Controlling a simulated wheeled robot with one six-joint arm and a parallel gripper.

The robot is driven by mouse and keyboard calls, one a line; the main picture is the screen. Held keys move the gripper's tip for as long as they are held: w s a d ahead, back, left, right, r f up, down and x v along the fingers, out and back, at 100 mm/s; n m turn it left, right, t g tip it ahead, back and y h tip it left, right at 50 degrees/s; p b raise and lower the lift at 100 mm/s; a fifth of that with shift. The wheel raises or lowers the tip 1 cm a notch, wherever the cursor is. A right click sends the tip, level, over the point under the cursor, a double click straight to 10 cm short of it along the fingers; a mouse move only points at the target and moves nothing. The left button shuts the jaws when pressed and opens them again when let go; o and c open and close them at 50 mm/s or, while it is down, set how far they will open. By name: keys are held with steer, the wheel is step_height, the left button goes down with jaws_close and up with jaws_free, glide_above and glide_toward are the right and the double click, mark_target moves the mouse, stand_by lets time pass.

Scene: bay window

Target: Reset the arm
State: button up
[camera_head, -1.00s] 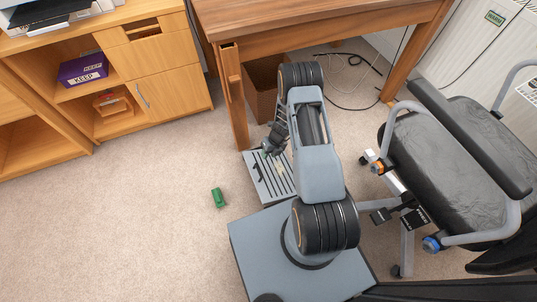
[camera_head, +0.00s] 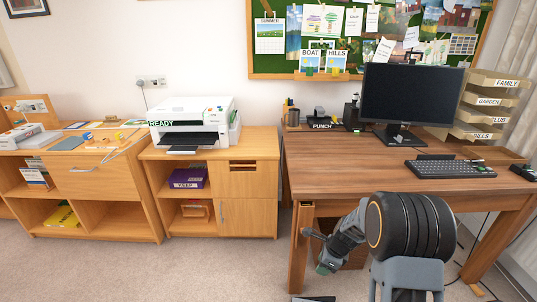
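My arm shows at the bottom right of the view, in front of the wooden desk (camera_head: 400,165). Its large dark joint stands before the desk's front edge, and a thinner grey wrist section hangs down to the left of it. My gripper (camera_head: 325,266) is at the low end of that section, beside the desk's left leg. It is small and partly turned away, so I cannot tell whether its fingers are open or shut. I see nothing clearly held in it.
A wooden cabinet (camera_head: 247,216) with a printer (camera_head: 195,120) stands left of the desk. The desk carries a monitor (camera_head: 415,97), a keyboard (camera_head: 449,169) and labelled trays (camera_head: 490,103). Carpet (camera_head: 150,270) is clear in front of the cabinets.

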steer(key=s+r+n+t+h+p, duration=0.1)
steer(key=s+r+n+p, duration=0.4)
steer(key=r, duration=0.8)
steer(key=s+a+r+n+h+p, duration=0.1)
steer(key=s+r+n+p, duration=0.5)
steer(key=r+n, duration=0.4)
steer(key=s+a+r+n+t+h+p, duration=0.1)
steer(key=s+r+n+p, duration=0.5)
steer(key=r, duration=1)
steer(key=shift+s+r+n+t, duration=0.3)
steer(key=shift+s+n, duration=0.05)
steer(key=shift+n, duration=0.35)
steer(key=shift+s+a, duration=0.1)
